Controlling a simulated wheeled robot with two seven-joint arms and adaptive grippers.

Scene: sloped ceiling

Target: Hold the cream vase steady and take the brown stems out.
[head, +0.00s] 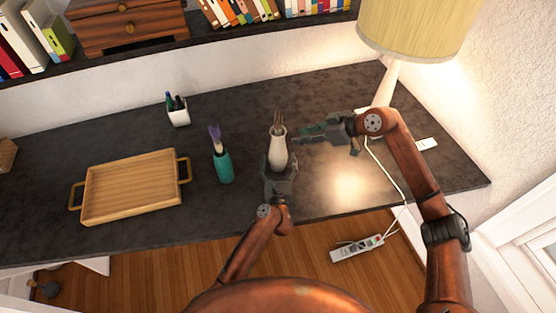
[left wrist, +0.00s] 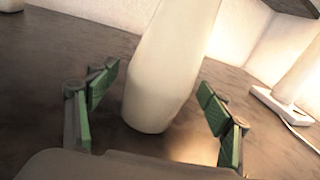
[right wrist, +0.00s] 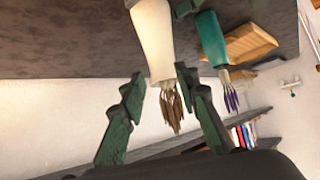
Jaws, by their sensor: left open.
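The cream vase (head: 278,152) stands upright on the dark desk with the brown stems (head: 278,122) sticking out of its top. My left gripper (head: 280,172) is open, with its fingers on either side of the vase's lower body; the left wrist view shows the vase (left wrist: 170,75) between the open fingers with gaps on both sides. My right gripper (head: 305,134) is to the right of the vase near its mouth. In the right wrist view its fingers (right wrist: 155,95) are apart and the stems (right wrist: 173,108) appear between or just beyond them, not gripped.
A teal vase (head: 223,168) with purple stems stands left of the cream vase. A wooden tray (head: 130,190) lies further left, and a white pen cup (head: 178,113) stands behind. A lamp (head: 410,30) with a white cable is at the right. The desk front is clear.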

